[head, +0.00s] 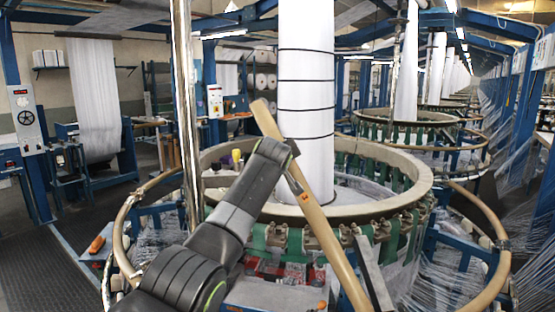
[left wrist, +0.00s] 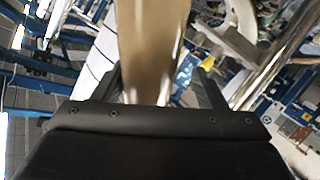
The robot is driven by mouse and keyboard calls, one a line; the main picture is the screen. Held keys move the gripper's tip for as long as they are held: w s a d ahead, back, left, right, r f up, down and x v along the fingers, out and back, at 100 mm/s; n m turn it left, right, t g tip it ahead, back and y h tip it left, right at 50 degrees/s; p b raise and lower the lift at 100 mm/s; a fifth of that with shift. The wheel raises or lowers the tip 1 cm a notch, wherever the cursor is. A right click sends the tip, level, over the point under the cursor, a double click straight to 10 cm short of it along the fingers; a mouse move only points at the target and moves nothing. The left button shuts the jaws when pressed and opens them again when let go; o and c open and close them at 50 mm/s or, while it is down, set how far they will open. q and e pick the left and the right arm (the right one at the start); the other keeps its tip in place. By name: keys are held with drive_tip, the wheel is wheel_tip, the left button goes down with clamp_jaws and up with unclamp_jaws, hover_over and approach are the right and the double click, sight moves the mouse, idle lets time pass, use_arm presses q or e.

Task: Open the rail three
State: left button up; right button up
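A tan, tube-like rail section (head: 325,235) slants across the front of the near circular loom in the head view, its upper end high at the left and its lower end running out at the bottom edge. It bears a small orange label. My left gripper (head: 292,165) is at its upper part, the dark fingers on either side of it. In the left wrist view the rail (left wrist: 152,45) passes between the fingers of my left gripper (left wrist: 160,90), which appear shut on it. The exact contact is partly hidden. My right gripper is not in view.
The loom's fixed tan guard rail curves at the left (head: 118,240) and right (head: 497,225). A broad beige ring (head: 420,190) surrounds a white fabric column (head: 306,90). A metal post (head: 186,110) stands left of my arm. Dark floor (head: 45,270) is clear at the lower left.

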use_arm(q)
drive_tip(key=shift+s+a+b, duration=0.1)
drive_tip(key=shift+s+b, duration=0.35)
drive_tip(key=shift+b, duration=0.15)
drive_tip(key=b+v, duration=0.8)
drive_tip(key=v, duration=0.8)
drive_tip(key=shift+r, duration=0.25)
drive_tip(key=shift+s, duration=0.15)
